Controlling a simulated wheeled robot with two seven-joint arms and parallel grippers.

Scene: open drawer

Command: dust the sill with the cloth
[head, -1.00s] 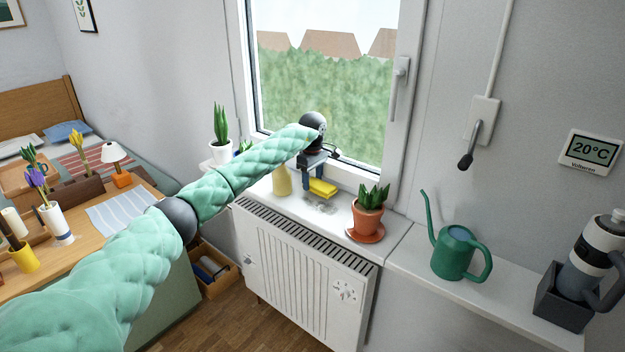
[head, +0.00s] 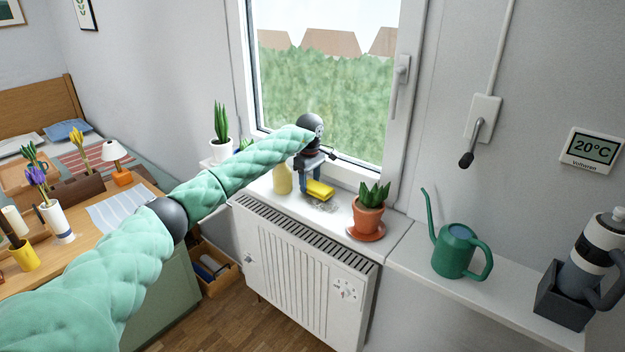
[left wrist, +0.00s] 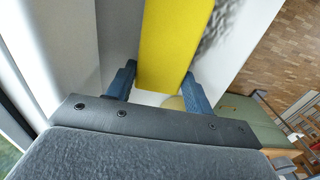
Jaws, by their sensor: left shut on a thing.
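The yellow cloth (head: 319,190) is a folded block held low at the sill (head: 345,221), close to its surface; I cannot tell if it touches. My left gripper (head: 309,180) is shut on it, and the left wrist view shows the cloth (left wrist: 172,45) between the blue fingers (left wrist: 160,88). A grey dust patch (head: 323,206) lies on the sill just in front of the cloth, and dark specks (left wrist: 222,22) show beside the cloth in the left wrist view. My right gripper is out of view.
A potted succulent (head: 370,208) on a terracotta saucer stands right of the cloth. A pale yellow bottle-like thing (head: 282,180) stands left of it, partly behind my arm. The window (head: 325,90) is behind. A green watering can (head: 456,250) stands on the shelf at right.

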